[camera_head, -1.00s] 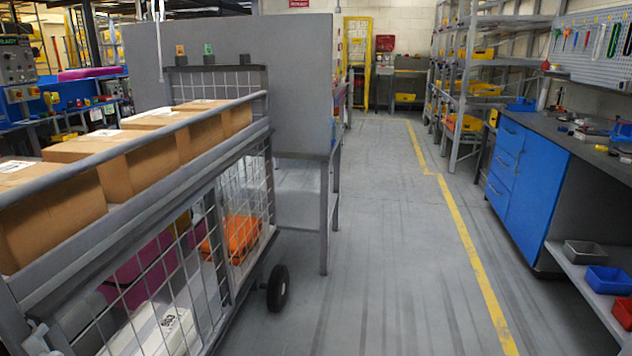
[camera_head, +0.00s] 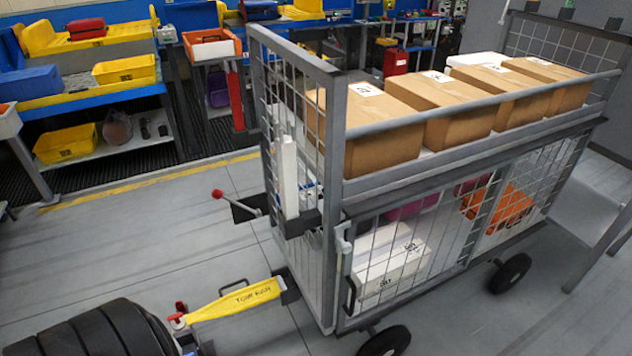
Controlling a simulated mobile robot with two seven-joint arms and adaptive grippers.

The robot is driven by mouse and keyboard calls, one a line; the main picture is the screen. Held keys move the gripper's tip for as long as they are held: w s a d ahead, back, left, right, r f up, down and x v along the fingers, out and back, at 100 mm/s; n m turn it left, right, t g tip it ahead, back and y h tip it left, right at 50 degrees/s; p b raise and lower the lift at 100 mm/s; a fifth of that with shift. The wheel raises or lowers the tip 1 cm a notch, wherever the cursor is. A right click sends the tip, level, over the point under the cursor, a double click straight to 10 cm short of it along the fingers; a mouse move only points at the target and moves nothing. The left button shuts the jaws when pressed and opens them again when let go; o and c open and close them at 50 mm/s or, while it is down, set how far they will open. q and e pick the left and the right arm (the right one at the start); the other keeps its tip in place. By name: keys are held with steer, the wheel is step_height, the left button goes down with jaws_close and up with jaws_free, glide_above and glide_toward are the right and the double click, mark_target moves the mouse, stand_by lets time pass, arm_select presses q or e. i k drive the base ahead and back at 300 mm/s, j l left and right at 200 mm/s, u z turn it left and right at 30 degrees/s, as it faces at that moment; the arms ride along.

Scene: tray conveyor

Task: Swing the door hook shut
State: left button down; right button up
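A grey mesh cart (camera_head: 333,200) stands at the centre right, with a wire mesh door (camera_head: 450,240) on its near side. A small pale grey hook-like fitting (camera_head: 343,243) sits at the door's left edge, by the corner post. It looks like the door hook, but it is too small to tell whether it is engaged. A dark handle (camera_head: 351,297) is just below it. The mesh door appears to lie flush with the cart's side. Neither of my grippers is in view.
Brown boxes (camera_head: 375,135) line the cart's top; a white box (camera_head: 390,265) and an orange crate (camera_head: 510,205) are inside. A yellow tow bar (camera_head: 235,300) reaches from the cart towards a black ribbed shape (camera_head: 90,335). Black wheels (camera_head: 510,273) stand out at the cart's base. Floor in front is clear.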

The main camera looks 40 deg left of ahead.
mark_target(342, 246)
steer(key=u, duration=1.05)
